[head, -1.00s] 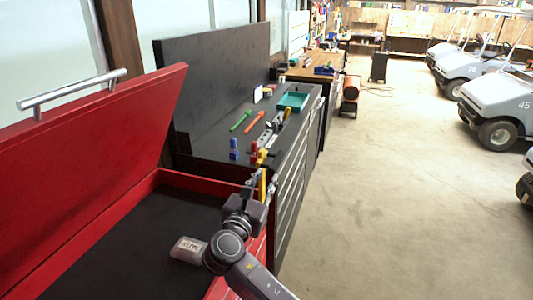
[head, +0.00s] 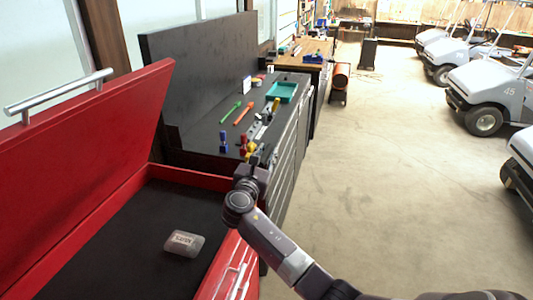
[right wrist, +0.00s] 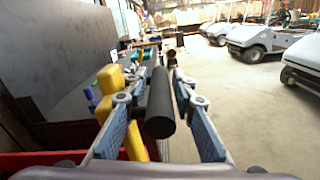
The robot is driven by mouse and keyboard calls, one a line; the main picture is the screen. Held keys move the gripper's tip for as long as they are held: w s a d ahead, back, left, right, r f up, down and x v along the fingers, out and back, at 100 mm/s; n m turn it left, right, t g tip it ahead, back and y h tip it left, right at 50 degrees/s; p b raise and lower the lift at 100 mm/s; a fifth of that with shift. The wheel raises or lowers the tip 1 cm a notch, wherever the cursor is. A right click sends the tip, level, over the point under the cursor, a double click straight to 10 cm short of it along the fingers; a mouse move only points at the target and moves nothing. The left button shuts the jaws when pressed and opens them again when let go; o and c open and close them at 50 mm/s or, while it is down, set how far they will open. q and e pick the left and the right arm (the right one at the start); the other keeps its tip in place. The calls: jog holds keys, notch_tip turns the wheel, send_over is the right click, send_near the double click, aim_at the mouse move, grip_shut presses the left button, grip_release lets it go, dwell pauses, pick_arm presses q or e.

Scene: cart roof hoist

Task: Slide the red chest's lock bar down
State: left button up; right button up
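The red chest (head: 215,183) stands at the left with its lid (head: 80,150) raised. My right gripper (head: 257,158) is at the chest's far right corner, beside the black cabinet. In the right wrist view its fingers (right wrist: 160,95) are apart, with a dark round bar (right wrist: 160,108) between them. I see no clear grip on that bar. A yellow piece (right wrist: 108,100) stands behind and beside the left finger; part of it is hidden. I cannot tell which of these is the lock bar. My left gripper is not in view.
A clear box labelled nuts (head: 184,243) lies in the chest. The black cabinet (head: 200,137) holds a teal tray (head: 282,91), green and orange tools and several small coloured items. Open floor (head: 385,190) lies to the right, with white carts (head: 490,90) beyond.

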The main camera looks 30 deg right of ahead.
jog(key=shift+c, duration=0.3)
grip_shut()
notch_tip(320, 180, down, 24)
jog(key=b, duration=1.5)
jog(key=shift+r, duration=0.25)
jog(key=shift+f, duration=0.1)
jog(key=shift+o, duration=0.3)
grip_release()
